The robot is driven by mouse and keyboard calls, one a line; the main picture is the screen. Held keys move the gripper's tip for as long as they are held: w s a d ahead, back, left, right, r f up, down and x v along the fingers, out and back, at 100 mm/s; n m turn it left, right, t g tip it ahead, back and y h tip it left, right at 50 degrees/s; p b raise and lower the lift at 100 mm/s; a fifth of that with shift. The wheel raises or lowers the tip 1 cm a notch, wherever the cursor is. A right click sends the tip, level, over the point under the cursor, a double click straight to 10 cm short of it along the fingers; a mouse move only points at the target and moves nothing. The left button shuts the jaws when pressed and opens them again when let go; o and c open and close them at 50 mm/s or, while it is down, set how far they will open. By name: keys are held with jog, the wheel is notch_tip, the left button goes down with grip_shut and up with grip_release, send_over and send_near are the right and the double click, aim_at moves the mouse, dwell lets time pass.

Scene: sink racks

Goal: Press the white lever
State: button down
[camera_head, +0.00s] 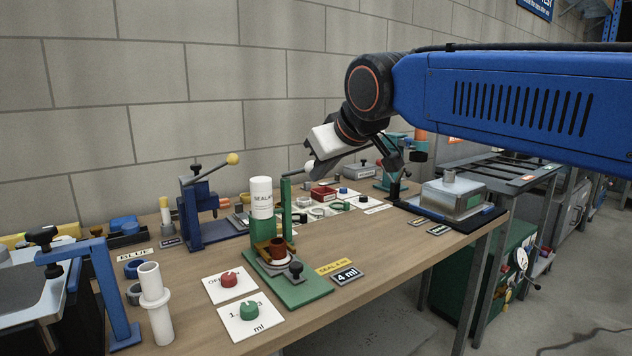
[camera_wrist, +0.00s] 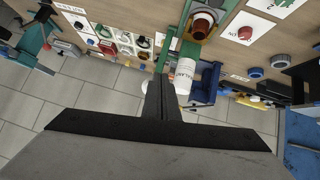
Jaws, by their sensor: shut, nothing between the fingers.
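The white lever (camera_head: 309,166) is a thin rod with a white ball knob, reaching right from the green post (camera_head: 286,208) of the sealing stand. My gripper (camera_head: 316,174) is shut and empty. Its fingertips are close beside the white knob in the head view; whether they touch it I cannot tell. In the wrist view the closed fingers (camera_wrist: 160,82) lie over the lever area, with white showing beside them and the lever mostly hidden. A white labelled bottle (camera_head: 261,197) stands upside down on the stand; it also shows in the wrist view (camera_wrist: 185,74).
A blue press (camera_head: 200,215) with a yellow-knobbed lever (camera_head: 233,158) stands left of the stand. A red-brown cup (camera_head: 278,248) sits in the stand. Cards with a red knob (camera_head: 229,278) and a green knob (camera_head: 250,309) lie in front. A scale (camera_head: 455,196) is at right.

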jog(key=v, duration=0.8)
jog(key=shift+s+d+f, duration=0.15)
jog(key=shift+s+f, duration=0.05)
jog(key=shift+f, duration=0.1)
jog(key=s+d+f+m+g+h, duration=0.1)
jog(key=s+d+f+m, duration=0.15)
jog(key=d+f, duration=0.5)
jog(key=s+d+f+m+g+h, duration=0.1)
jog(key=s+d+f+h, duration=0.15)
jog(key=d+f, duration=0.5)
jog(key=s+d+f+m, duration=0.1)
jog(key=s+d+f, duration=0.2)
jog(key=f, duration=0.4)
jog(key=s+d+f+m+g, duration=0.1)
jog(key=s+d+f, duration=0.2)
jog(key=s+f, duration=0.3)
jog(key=s+d+f+m+g, duration=0.1)
jog(key=s+d+f+m, duration=0.1)
jog(key=s+f, duration=0.3)
notch_tip(320, 180, down, 3)
jog(key=shift+d+h, duration=0.35)
jog(key=shift+d, duration=0.2)
jog(key=shift+s, duration=0.1)
